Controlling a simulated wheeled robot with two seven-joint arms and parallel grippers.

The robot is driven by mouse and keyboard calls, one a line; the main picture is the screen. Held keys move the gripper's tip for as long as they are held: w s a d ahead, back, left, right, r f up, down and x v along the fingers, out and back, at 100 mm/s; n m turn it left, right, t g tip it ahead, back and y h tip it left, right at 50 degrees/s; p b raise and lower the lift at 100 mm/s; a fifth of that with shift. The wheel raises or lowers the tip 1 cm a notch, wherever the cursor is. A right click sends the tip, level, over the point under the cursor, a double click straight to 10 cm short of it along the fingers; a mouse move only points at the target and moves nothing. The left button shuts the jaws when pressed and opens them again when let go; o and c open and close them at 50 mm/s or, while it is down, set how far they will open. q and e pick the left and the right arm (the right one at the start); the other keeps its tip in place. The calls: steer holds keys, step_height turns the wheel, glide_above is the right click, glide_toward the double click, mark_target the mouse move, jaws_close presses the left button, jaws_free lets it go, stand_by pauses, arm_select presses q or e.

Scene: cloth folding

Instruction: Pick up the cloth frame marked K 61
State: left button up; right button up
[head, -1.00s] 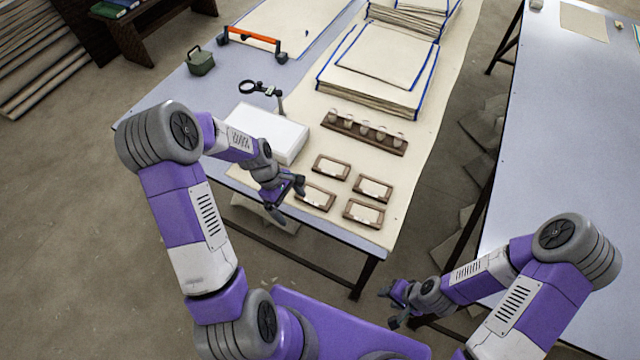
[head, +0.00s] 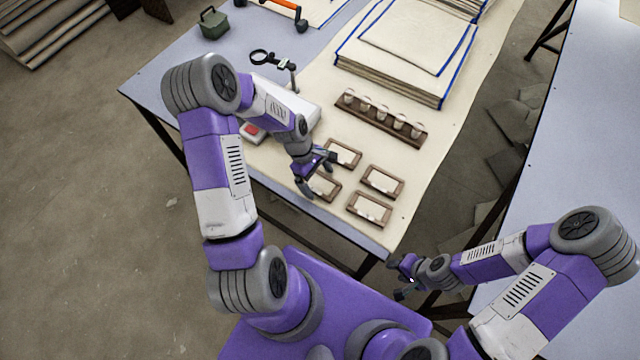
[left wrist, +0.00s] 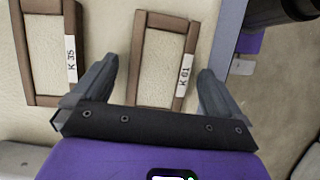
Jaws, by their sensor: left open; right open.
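The cloth frame marked K 61 (left wrist: 164,21) is a brown, open-looking rectangle with a white label on its right bar in the left wrist view. It lies flat on the table and appears to be the front-left frame (head: 325,188) in the head view, partly hidden by my gripper. My left gripper (head: 319,174) is open and empty above it; in the left wrist view its fingertips (left wrist: 157,76) lie to either side of the frame's near part. Whether they touch it I cannot tell. My right gripper (head: 403,278) is open and empty, off the table's front corner.
A frame marked K 35 (left wrist: 71,55) lies beside K 61. Two other frames (head: 382,181) (head: 369,209) lie to the right. A brown rack with several small cups (head: 380,117), a white box (head: 302,118), a magnifier stand (head: 262,58) and cloth stacks (head: 400,60) stand behind.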

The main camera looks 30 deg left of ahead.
arm_select(q)
steer(key=shift+f, duration=0.1)
steer(key=c, duration=1.1)
